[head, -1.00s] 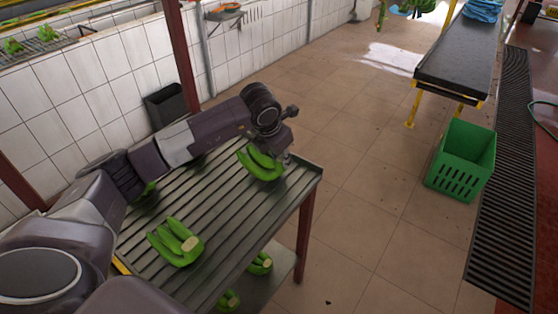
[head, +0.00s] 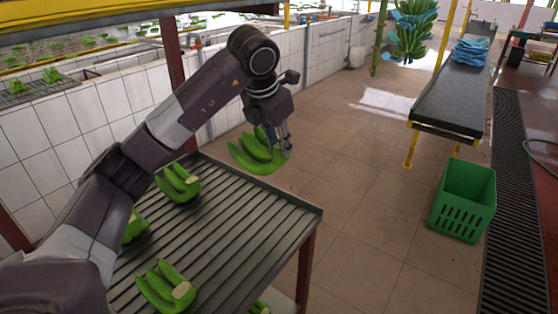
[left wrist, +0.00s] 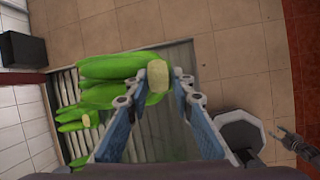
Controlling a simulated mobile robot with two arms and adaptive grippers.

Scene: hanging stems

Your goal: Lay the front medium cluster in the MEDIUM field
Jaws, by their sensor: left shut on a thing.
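My left gripper (head: 284,146) is shut on a green banana cluster (head: 256,153) at its cut crown. It holds the cluster raised above the far end of the slatted table (head: 235,225). In the left wrist view the crown of the held cluster (left wrist: 157,76) sits between the two blue fingers of the left gripper (left wrist: 160,85), and the bananas point left. A small gripper, likely my right one (left wrist: 296,146), shows at the right edge of that view; its jaw state is unclear. No MEDIUM marking can be read.
Other clusters lie on the slatted table: one at the far left (head: 177,184), one partly behind my arm (head: 134,228) and one in front (head: 166,288). A green crate (head: 462,202) and a black conveyor (head: 455,100) stand right. The tiled floor between is clear.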

